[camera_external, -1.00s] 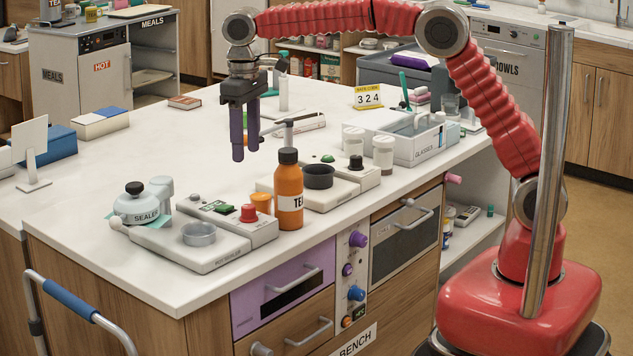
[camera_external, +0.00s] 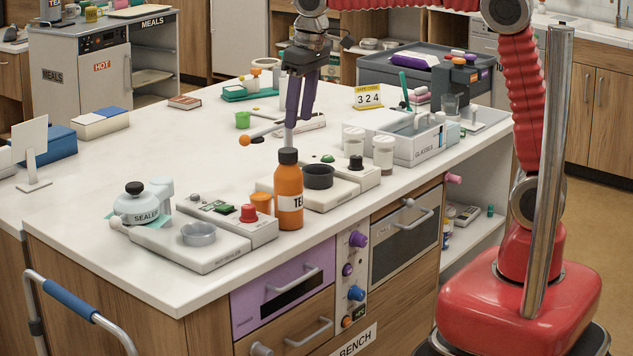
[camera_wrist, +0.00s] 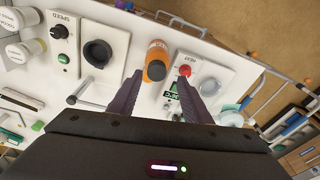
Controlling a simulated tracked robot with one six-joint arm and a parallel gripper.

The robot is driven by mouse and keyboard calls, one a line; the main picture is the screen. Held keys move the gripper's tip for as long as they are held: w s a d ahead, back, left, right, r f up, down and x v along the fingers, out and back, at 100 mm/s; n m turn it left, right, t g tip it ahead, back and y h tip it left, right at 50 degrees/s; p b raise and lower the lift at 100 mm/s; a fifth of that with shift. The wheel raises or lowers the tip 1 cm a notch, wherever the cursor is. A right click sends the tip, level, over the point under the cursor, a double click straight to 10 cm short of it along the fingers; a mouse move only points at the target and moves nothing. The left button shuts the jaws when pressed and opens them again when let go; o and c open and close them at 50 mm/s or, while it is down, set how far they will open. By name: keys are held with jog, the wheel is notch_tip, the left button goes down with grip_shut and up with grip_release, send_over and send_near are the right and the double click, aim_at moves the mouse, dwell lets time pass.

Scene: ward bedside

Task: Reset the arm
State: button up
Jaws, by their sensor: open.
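My gripper (camera_external: 300,98) hangs above the back middle of the white bench top, with its two purple fingers pointing down. In the wrist view its fingers (camera_wrist: 162,90) are spread apart with nothing held between them. The orange bottle (camera_external: 289,192) stands upright on the bench, nearer the camera than my gripper. In the wrist view the bottle (camera_wrist: 157,62) appears beyond and between the fingertips, apart from them. My red arm now reaches in from the upper right.
The sealer (camera_external: 137,204) and a device with a red button (camera_external: 248,213) stand at the front. A thin lever with an orange ball (camera_external: 245,140) stands near the gripper. The left middle of the bench is clear.

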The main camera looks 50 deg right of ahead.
jog(key=s+d+m+t, duration=0.1)
jog(key=s+d+t, duration=0.1)
jog(key=s+d, duration=0.9)
jog(key=s+d+f+t, duration=0.1)
jog(key=s+d+f, duration=0.1)
jog(key=s, duration=0.3)
jog(key=s+d+f+m+t, duration=0.1)
jog(key=s+d+f, duration=0.2)
jog(key=s, duration=0.3)
jog(key=shift+s+d+f+h, duration=0.25)
jog(key=shift+s+d+h, duration=0.05)
jog(key=shift+d, duration=0.3)
jog(key=shift+d, duration=0.1)
dwell(0.7)
